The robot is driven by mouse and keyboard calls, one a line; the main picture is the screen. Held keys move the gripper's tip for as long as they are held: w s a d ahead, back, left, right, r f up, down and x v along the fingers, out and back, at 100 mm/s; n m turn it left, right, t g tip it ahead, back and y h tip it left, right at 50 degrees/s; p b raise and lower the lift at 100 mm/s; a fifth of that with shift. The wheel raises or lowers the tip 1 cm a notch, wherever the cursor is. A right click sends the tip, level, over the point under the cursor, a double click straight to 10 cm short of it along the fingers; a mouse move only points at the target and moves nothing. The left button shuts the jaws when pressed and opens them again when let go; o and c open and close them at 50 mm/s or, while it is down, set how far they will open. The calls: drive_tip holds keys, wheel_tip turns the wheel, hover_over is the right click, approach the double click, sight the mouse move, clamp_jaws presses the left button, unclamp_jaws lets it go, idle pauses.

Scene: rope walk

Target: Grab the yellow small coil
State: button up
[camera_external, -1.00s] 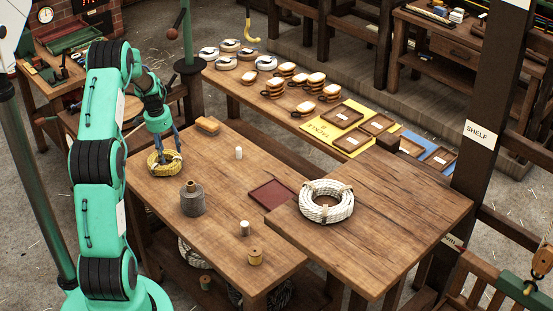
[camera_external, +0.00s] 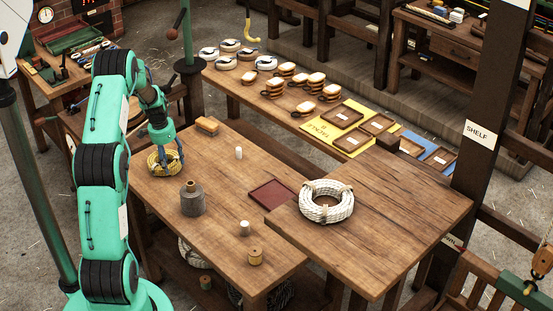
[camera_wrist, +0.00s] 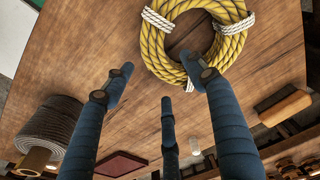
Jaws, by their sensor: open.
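The yellow coil (camera_external: 160,170) of rope lies flat on the left end of the wooden table, tied with white bands. In the wrist view the coil (camera_wrist: 155,47) is at the top, right of centre. My gripper (camera_external: 170,157) is low over the coil with its blue fingers spread. In the wrist view my gripper (camera_wrist: 160,82) is open and empty. Its right fingertip overlaps the coil's lower rim in the picture; the left and middle fingers show outside the ring. Whether any finger touches the rope I cannot tell.
A grey spool (camera_external: 192,200) stands right of the coil, and a tan brush-like block (camera_external: 207,126) lies behind it. Small white cylinders (camera_external: 239,153), a dark red tray (camera_external: 271,194) and a large white coil (camera_external: 327,213) are farther right. Bare tabletop surrounds the yellow coil.

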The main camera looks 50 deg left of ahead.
sight(173, 165)
drive_tip(key=shift+w+f+b, duration=0.15)
drive_tip(key=shift+f+b, duration=0.05)
drive_tip(key=shift+f, duration=0.65)
drive_tip(key=shift+w+f+b, duration=0.1)
drive_tip(key=shift+f+b, duration=0.1)
drive_tip(key=shift+f, duration=0.65)
drive_tip(key=shift+c, duration=0.3)
clamp_jaws()
drive_tip(key=shift+r, duration=0.2)
drive_tip(key=shift+r, duration=0.5)
drive_tip(key=shift+s+d+r+p, duration=0.15)
drive_tip(key=shift+r+p, duration=0.2)
drive_tip(key=shift+r, duration=0.3)
drive_tip(key=shift+s+d+r+p, duration=0.1)
drive_tip(key=shift+r+p, duration=0.25)
drive_tip(key=shift+r, duration=0.25)
drive_tip(key=s+d, duration=0.3)
drive_tip(key=s+d+p, duration=0.1)
drive_tip(key=s+d, duration=0.3)
drive_tip(key=s+d+r+p, duration=0.1)
drive_tip(key=s+d, duration=0.2)
drive_tip(key=s, duration=0.1)
drive_tip(key=shift+d+r, duration=0.1)
drive_tip(key=shift+d, duration=0.25)
